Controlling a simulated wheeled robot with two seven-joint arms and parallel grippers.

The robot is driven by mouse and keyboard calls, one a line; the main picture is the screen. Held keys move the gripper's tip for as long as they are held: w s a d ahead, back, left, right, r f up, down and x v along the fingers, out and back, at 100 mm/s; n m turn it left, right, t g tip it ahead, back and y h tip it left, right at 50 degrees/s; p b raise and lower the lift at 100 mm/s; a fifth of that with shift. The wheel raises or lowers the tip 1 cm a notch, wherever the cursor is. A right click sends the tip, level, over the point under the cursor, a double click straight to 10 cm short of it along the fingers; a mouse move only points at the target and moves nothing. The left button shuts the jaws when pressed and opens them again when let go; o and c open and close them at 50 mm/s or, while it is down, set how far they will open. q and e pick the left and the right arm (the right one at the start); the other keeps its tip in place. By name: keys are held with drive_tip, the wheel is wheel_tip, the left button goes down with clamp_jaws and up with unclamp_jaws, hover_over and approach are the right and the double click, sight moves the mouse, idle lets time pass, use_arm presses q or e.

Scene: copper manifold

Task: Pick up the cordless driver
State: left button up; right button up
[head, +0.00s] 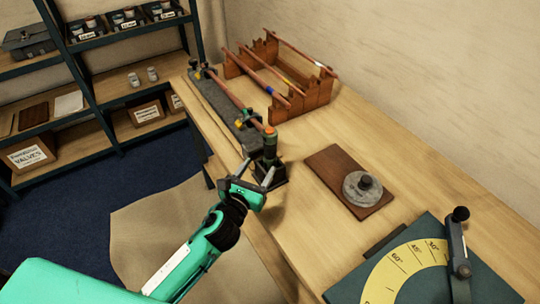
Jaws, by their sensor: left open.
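The cordless driver (269,147) appears to be the upright green and black tool with an orange top, standing on the workbench near its left edge. Its lower part sits at a dark base, partly hidden by my gripper. My left gripper (256,172) is open and empty, just in front of the driver's lower part. Its two fingers point toward the driver; I cannot tell whether they touch it. My right gripper is not in view.
A grey rail fixture (222,108) holding a copper pipe lies behind the driver. A wooden rack (310,101) with pipes stands farther back. A brown board (325,163) with a grey disc (362,190) and an angle-marked bender (408,262) lie right. Shelves (118,100) stand at left.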

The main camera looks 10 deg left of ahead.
sight(267, 152)
use_arm(q)
drive_tip(key=w, duration=0.3)
drive_tip(key=shift+w+d+p, duration=0.35)
drive_tip(key=shift+w, duration=0.05)
drive_tip(key=w, duration=0.1)
drive_tip(key=w+p, duration=0.1)
drive_tip(key=w, duration=0.1)
drive_tip(key=w+p, duration=0.1)
drive_tip(key=shift+w+d, duration=0.35)
drive_tip(key=shift+w, duration=0.05)
drive_tip(key=shift+w+d+f, duration=0.1)
drive_tip(key=shift+w, duration=0.2)
drive_tip(key=c, duration=1)
drive_tip(key=shift+c, duration=0.7)
